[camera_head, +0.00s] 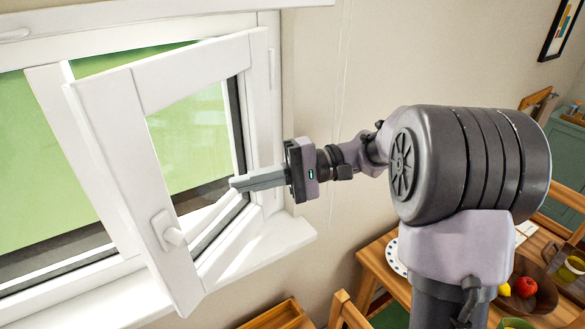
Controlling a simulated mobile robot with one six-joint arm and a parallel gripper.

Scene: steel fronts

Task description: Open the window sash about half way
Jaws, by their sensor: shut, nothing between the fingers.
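The white window sash (112,140) stands swung open into the room, hinged at its right side in the white frame (268,110). Its free edge is at the left, towards me. A white handle (168,230) sits low on the sash's free-side stile. My gripper (234,184) points left in front of the sash's glass, to the right of the handle and apart from it. Its fingers are shut with nothing between them. I cannot tell whether the fingertips touch the sash.
A white sill (262,252) runs below the window. A wooden table (378,262) at lower right holds a plate (397,258), a bowl (540,290) with fruit and other items. Wooden chairs (345,312) stand near it.

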